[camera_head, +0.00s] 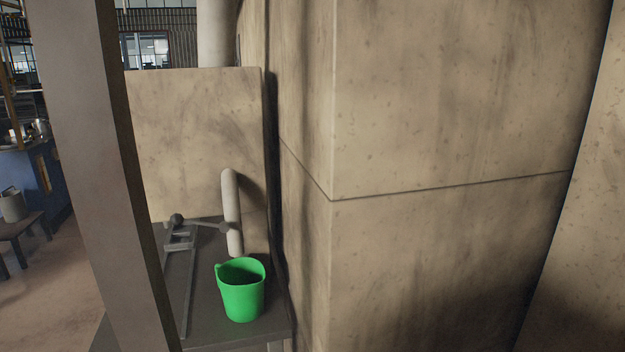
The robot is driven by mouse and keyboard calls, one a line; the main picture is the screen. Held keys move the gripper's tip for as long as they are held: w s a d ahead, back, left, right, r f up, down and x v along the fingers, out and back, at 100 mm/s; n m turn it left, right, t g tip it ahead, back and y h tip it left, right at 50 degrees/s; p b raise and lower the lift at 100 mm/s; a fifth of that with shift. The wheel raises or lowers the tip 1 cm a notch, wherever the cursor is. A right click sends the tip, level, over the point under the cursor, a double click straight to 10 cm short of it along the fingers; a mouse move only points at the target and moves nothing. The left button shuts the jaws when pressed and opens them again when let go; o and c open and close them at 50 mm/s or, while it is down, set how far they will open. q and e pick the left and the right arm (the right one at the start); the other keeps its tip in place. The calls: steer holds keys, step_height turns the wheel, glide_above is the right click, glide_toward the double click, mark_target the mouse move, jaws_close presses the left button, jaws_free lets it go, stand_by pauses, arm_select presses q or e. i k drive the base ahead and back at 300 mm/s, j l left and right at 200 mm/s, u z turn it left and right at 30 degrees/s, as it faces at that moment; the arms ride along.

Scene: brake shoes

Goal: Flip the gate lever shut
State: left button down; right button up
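A dark grey metal fixture (178,243) lies on a small dark table (215,325) in the lower left. A thin grey bar (203,223) with a round dark knob (176,220) at its left end runs to a pale upright pipe (231,205). This bar looks like the gate lever, but it is small, and I cannot tell whether it is open or shut. A green bucket (241,292) with dark contents stands on the table in front of the pipe. Neither of my grippers is in view.
A tall stained beige block (440,120) fills the middle and right, close to the table's right side. A beige panel (195,130) stands behind the table. A thick post (95,150) crosses the left. Open floor (60,290) and a stool (15,220) lie beyond it.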

mark_target(177, 219)
steer(key=k+j, duration=0.1)
steer(key=j, duration=0.5)
steer(key=k+j, duration=0.1)
steer(key=j, duration=0.45)
steer(key=k+j, duration=0.1)
steer(key=j, duration=0.5)
steer(key=k+j, duration=0.15)
steer(key=j, duration=0.4)
steer(key=i+j+z, duration=0.2)
steer(key=j, duration=0.25)
steer(key=i+j+z, duration=0.2)
steer(key=j, duration=0.25)
steer(key=i+j+z, duration=0.2)
steer(key=j, duration=0.3)
steer(key=j+z, duration=0.15)
steer(key=j, duration=0.35)
steer(key=j+z, duration=0.2)
steer(key=j, duration=0.3)
steer(key=i, duration=0.05)
